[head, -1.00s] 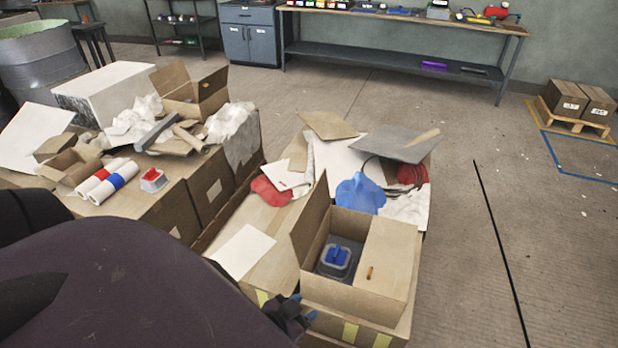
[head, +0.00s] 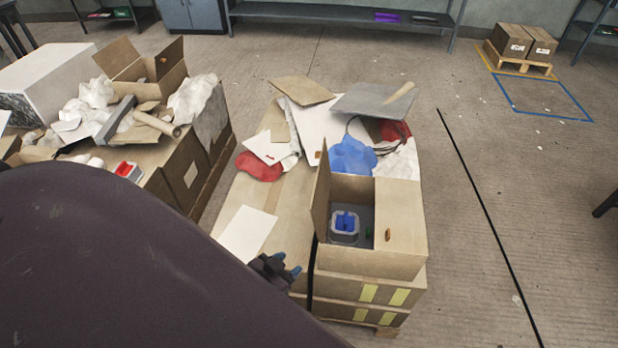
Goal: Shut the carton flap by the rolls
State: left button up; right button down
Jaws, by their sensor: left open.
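The open carton (head: 345,262) stands at the front of the low cardboard-topped stack. Its left flap (head: 320,198) stands upright along the left edge, and its right flap (head: 400,215) lies flat over the right half. Inside are a grey container with a blue piece (head: 345,226) and a small green thing. My left gripper (head: 287,266) is open and empty, left of the carton and below the upright flap, apparently apart from it. My left arm covers the lower left and hides the rolls, except perhaps a white end. My right gripper is not in view.
A white sheet (head: 247,233) lies left of my gripper. Behind the carton are a blue cloth (head: 352,156), a red cloth (head: 260,166) and a grey board (head: 373,100). A cluttered second stack (head: 185,170) stands to the left. The floor on the right is mostly clear.

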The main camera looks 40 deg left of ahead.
aim_at(318, 206)
jog(key=k+j, duration=0.1)
jog(key=j, duration=0.3)
jog(key=k+j, duration=0.15)
jog(key=j, duration=0.25)
jog(key=k+j, duration=0.1)
jog(key=j, duration=0.3)
jog(key=k+j, duration=0.1)
jog(key=j, duration=0.25)
jog(key=k+j, duration=0.15)
jog(key=j, duration=0.25)
jog(key=i+l+z, duration=0.2)
jog(key=i, duration=0.25)
jog(key=j, duration=0.05)
